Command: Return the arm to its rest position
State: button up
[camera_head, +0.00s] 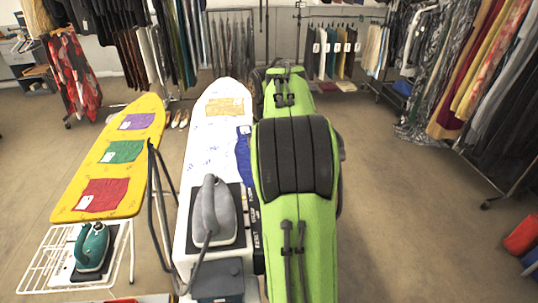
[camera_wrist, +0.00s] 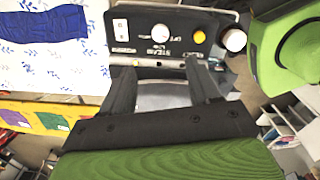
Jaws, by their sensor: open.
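My gripper (camera_wrist: 160,68) shows in the wrist view with its two dark fingers apart and nothing held between them. Its fingertips are close to the front edge of a dark control panel (camera_wrist: 145,45) with a white knob (camera_wrist: 160,31), a yellow button (camera_wrist: 199,36) and a white switch (camera_wrist: 120,27). I cannot tell whether the fingers touch it. In the head view my green arm stretches forward along the right side of the white ironing board (camera_head: 205,125) and hides my gripper. The panel's edge (camera_head: 257,240) shows just left of the arm.
A grey iron (camera_head: 212,212) stands on the white board, near a blue cloth (camera_head: 243,155). A yellow ironing board (camera_head: 85,185) with folded cloths and a teal iron (camera_head: 92,245) are at left. Clothes racks line the back and right. The floor (camera_head: 410,220) right of my arm is clear.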

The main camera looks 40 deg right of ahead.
jog(key=shift+r, duration=0.65)
jog(key=s+a+r+m+t, duration=0.2)
jog(key=s+a+m, duration=0.15)
jog(key=a, duration=0.45)
jog(key=s+a+r+m+t, duration=0.1)
jog(key=s+a+r+m, duration=0.2)
jog(key=a, duration=0.6)
jog(key=s+a+f+m+t, duration=0.2)
jog(key=s+a+f+m, duration=0.3)
jog(key=s+m, duration=0.2)
jog(key=s, duration=0.2)
jog(key=shift+s+a+f+t, duration=0.3)
jog(key=shift+s+a, duration=0.05)
jog(key=shift+a, duration=0.05)
jog(key=shift+w+m, duration=0.1)
jog(key=shift+m, duration=0.15)
